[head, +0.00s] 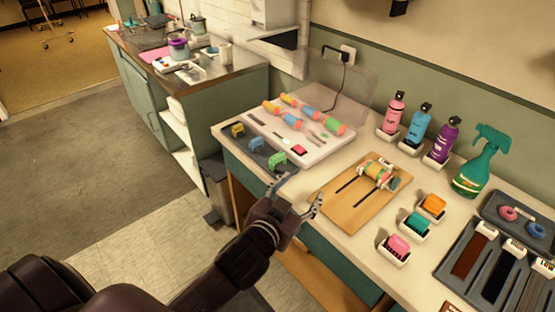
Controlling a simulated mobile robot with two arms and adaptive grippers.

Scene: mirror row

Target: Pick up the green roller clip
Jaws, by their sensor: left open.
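The green roller clip (277,159) lies at the near right end of a dark grey mat (246,153) on the left part of the counter. A blue clip (256,143) and a yellow clip (237,130) sit in line beyond it. My left gripper (299,190) is open and empty. In the picture it is just below and to the right of the green clip, apart from it, by the counter's front edge. My right gripper is not in view.
A white roller tray (297,150) stands behind the clips. A wooden board (340,210) with a striped roller piece lies to the right. Small white dishes, bottles and a green spray bottle (477,165) stand further right.

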